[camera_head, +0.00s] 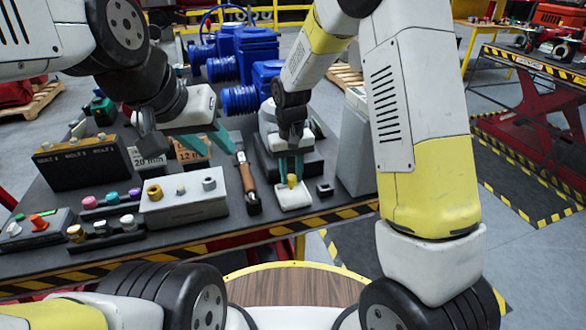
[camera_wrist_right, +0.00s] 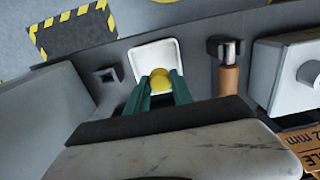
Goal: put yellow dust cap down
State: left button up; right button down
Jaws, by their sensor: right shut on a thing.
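The yellow dust cap (camera_head: 292,180) is between the teal fingertips of my right gripper (camera_head: 291,172), which is shut on it. In the right wrist view the cap (camera_wrist_right: 160,79) shows as a yellow dome between the fingers (camera_wrist_right: 160,92). I cannot tell whether the cap touches the tray. My left gripper (camera_head: 213,142) is above the bench with its teal fingers apart and nothing visible between them.
A grey block with knobs (camera_head: 184,200) and small coloured caps lie further left. Blue valve actuators (camera_head: 243,55) stand behind.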

aim_at(292, 184)
jog(key=shift+w+d+f, duration=0.1)
jog(key=shift+w+f, duration=0.05)
jog(key=shift+f, duration=0.75)
jog(key=shift+w+d+f, duration=0.1)
jog(key=shift+w+f, duration=0.05)
jog(key=shift+f, duration=0.75)
jog(key=shift+f, duration=0.1)
jog(key=c, duration=1.1)
grip_release()
